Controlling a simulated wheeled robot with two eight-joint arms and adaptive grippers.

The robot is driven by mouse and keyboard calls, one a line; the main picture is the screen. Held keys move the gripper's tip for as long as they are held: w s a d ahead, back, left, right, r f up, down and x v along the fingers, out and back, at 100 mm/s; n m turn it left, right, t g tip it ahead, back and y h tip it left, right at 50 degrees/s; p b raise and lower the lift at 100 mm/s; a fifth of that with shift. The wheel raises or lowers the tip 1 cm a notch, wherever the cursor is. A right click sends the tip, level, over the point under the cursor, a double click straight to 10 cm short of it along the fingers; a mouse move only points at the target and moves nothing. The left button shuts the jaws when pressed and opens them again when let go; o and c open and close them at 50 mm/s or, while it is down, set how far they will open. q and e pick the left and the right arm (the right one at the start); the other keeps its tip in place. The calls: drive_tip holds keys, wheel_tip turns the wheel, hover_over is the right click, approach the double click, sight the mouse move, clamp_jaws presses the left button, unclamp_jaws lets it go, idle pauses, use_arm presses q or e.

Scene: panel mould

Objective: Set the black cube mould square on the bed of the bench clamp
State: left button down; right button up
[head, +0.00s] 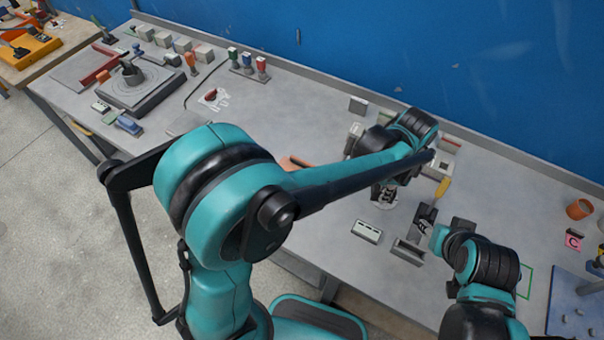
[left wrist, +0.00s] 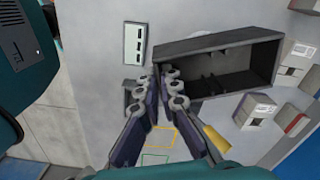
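A dark, open-topped box, which I take for the black cube mould (left wrist: 228,66), lies slanted beyond my left fingers in the left wrist view. My left gripper (left wrist: 162,76) has its fingertips close together at the mould's left wall and appears shut on that wall. In the head view my left forearm hides the mould, and the left gripper (head: 385,192) is only partly seen. My right gripper (head: 442,235) is over the bench at the right, its fingers unclear. I cannot surely identify the bench clamp; a dark fixture on a grey base (head: 145,92) stands at the far left.
A white slotted block (head: 367,231) and a grey block (head: 407,250) lie near the front edge. A yellow handle (head: 442,187) lies behind them. A terracotta pot (head: 579,209) stands at the right.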

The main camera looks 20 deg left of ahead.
use_arm(q)
drive_tip(key=w+a+f+n, duration=0.1)
drive_tip(key=a+f+n, duration=0.1)
drive_tip(key=a+n, duration=0.2)
drive_tip(key=w+a+f+n+p, duration=0.1)
drive_tip(key=a+n, duration=0.4)
drive_tip(key=a, duration=0.5)
drive_tip(key=w+a+f+n, duration=0.3)
drive_tip(key=a+n, duration=0.2)
drive_tip(key=a, duration=0.2)
drive_tip(key=shift+w, duration=0.2)
wheel_tip(320, 180, down, 4)
drive_tip(key=shift+a+f+b, duration=0.1)
drive_tip(key=shift+f+b, duration=0.05)
drive_tip(key=shift+b, duration=0.25)
use_arm(e)
drive_tip(key=shift+r, duration=0.45)
drive_tip(key=shift+f, duration=0.1)
use_arm(q)
drive_tip(key=c, duration=2.2)
unclamp_jaws()
drive_tip(key=shift+f, duration=0.1)
drive_tip(key=o, duration=0.5)
